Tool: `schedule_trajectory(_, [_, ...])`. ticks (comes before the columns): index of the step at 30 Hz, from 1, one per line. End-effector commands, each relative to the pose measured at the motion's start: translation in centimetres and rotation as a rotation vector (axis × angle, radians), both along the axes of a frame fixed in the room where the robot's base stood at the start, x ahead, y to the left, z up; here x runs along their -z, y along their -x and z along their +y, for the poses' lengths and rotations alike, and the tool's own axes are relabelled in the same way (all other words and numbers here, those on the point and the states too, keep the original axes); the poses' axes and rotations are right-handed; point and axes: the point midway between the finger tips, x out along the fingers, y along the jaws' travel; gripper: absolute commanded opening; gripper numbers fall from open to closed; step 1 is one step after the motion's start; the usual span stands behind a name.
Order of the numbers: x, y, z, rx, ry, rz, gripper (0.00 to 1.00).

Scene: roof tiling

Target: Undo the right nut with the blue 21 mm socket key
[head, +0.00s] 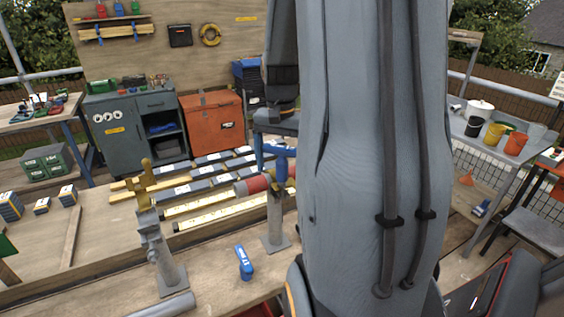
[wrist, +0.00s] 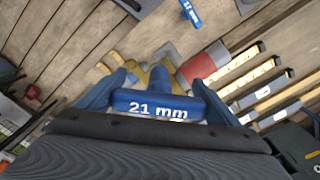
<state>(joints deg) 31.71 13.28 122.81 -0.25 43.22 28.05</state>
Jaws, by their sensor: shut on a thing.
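The blue 21 mm socket key (wrist: 158,105) has its T-handle across my gripper (wrist: 160,92), between the two blue fingers, in the wrist view. In the head view the key (head: 280,168) hangs below my gripper (head: 270,145) with its shaft pointing down, over the right grey post (head: 275,218). A red cylinder (head: 252,185) and a yellow part (head: 291,170) show at the post's top. The right nut is hidden, and I cannot tell whether the socket is on it. The left post (head: 165,255) carries a yellow part (head: 148,177).
Another blue key (head: 244,262) lies on the planks between the posts; it also shows in the wrist view (wrist: 190,12). Grey and yellow battens (head: 200,208) lie behind. An orange chest (head: 212,120) stands at the back. My arm hides much of the right side.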

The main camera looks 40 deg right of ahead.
Motion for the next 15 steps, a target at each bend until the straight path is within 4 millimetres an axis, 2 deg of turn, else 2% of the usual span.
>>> schedule_trajectory(1, [0.65, 0.44, 0.28, -0.012, -0.008, 0.013, 0.25])
schedule_trajectory(15, [0.72, 0.44, 0.30, -0.039, -0.008, 0.014, 0.25])
